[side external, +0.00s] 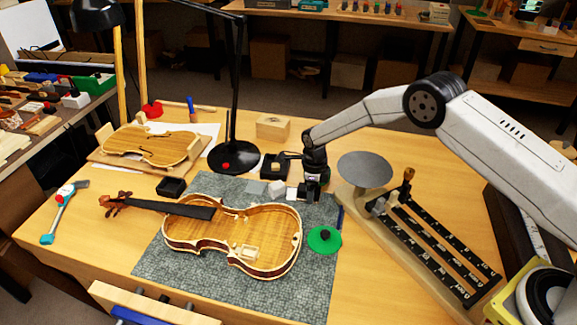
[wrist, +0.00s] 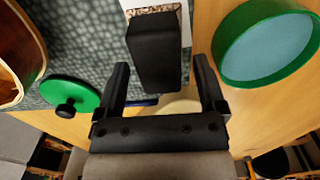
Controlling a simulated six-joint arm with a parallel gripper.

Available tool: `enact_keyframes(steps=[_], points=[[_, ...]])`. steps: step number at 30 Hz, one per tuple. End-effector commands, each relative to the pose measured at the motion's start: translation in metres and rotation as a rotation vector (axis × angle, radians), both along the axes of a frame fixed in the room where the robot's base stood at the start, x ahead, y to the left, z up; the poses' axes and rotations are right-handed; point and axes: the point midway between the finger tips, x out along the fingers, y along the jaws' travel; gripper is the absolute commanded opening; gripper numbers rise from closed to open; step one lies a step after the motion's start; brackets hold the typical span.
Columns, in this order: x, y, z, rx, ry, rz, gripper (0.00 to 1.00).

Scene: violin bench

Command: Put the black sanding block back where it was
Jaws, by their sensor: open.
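The black sanding block (wrist: 156,48) shows in the wrist view as a dark oblong at the mat's edge. Its near part lies between the two fingers of my gripper (wrist: 160,66), which are spread with a gap on each side of it. Whether a finger touches it I cannot tell. In the side view my gripper (side external: 311,192) points down, low over the mat's back right corner. The block is hard to separate from the dark fingers there.
A violin body (side external: 205,250) lies on the grey mat (side external: 160,268). A green disc with black knob (side external: 324,240) is near the mat's right edge. A round green-rimmed dish (wrist: 262,82) is close to my gripper. A balance scale (side external: 365,170) stands right, a lamp base (side external: 233,158) behind.

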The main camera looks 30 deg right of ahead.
Motion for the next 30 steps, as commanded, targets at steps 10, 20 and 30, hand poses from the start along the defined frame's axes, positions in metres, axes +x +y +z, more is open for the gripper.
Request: enact_keyframes(steps=[10,20,30], points=[[0.001,0.0,0.044,0.0,-0.003,0.0,0.89],[0.0,0.0,0.094,0.0,-0.001,0.0,0.89],[0.0,0.0,0.114,0.0,0.0,0.0,0.89]])
